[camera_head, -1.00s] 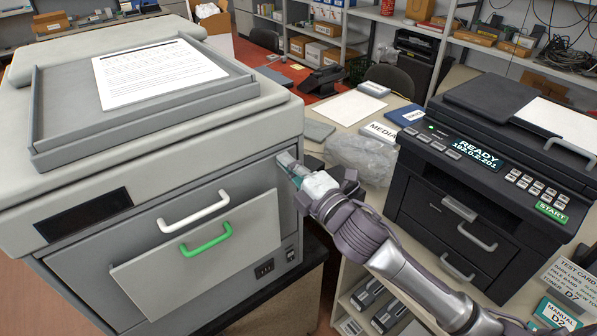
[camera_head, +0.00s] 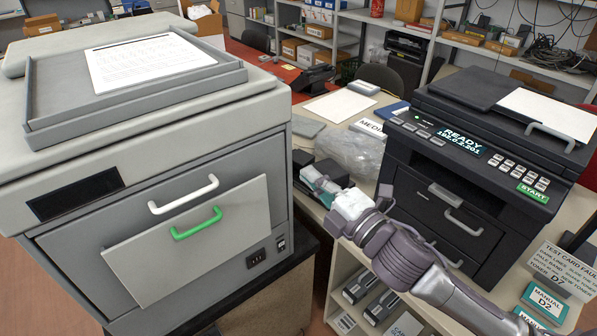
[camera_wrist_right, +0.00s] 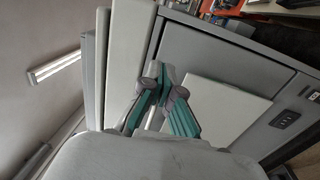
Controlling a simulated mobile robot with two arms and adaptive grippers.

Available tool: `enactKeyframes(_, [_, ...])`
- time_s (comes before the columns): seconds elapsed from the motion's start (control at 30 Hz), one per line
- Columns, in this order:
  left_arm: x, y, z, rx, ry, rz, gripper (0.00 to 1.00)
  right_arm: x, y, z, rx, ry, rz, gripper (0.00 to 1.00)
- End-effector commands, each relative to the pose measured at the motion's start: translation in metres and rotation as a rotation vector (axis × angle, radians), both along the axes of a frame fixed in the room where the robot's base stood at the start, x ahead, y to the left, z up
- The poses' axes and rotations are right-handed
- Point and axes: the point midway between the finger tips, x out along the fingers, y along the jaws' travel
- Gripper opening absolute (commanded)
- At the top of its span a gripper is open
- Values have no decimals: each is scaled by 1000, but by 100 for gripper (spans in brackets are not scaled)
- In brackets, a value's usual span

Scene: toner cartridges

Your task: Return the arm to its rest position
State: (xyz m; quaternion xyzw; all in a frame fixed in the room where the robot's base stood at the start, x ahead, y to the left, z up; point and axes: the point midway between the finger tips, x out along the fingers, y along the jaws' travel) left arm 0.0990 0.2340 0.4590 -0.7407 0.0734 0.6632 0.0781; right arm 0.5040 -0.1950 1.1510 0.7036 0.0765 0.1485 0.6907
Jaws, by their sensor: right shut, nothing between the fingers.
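My right gripper (camera_head: 313,179) is in the middle of the head view, in the gap between the grey copier (camera_head: 60,245) and the black printer (camera_head: 440,200). Its teal fingers point up and left, and they are shut with nothing between them. The fingers (camera_wrist_right: 160,105) also show in the right wrist view, with the grey copier's side (camera_wrist_right: 215,50) behind them. The right arm comes in from the lower right of the head view. My left gripper is not in view.
The copier's front flap with a green handle (camera_head: 197,223) stands tilted open below a white handle (camera_head: 183,194). A clear plastic bag (camera_head: 355,153) lies on the table behind my gripper. A shelf below holds several cartridges (camera_head: 360,287). Manuals (camera_head: 545,300) lie at the lower right.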

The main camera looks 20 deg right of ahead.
Motion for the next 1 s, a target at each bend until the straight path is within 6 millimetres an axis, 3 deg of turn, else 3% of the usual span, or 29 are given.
enactKeyframes(0.1, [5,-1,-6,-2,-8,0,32,-13,-5,-2,-1,2,-1,0])
enactKeyframes(0.33, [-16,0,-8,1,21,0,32,-19,-7,-1,1,4,-3,0])
enactKeyframes(0.47, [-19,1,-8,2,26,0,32,-6,-19,-27,34,62,-35,0])
enactKeyframes(0.57, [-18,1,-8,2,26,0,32,12,-40,-77,96,167,-92,0])
enactKeyframes(0.73, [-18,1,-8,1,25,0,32,28,-81,-199,249,403,-228,0])
enactKeyframes(0.87, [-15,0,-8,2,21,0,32,15,-104,-295,370,580,-338,0])
enactKeyframes(1.0, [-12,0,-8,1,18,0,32,-20,-119,-396,495,762,-462,0])
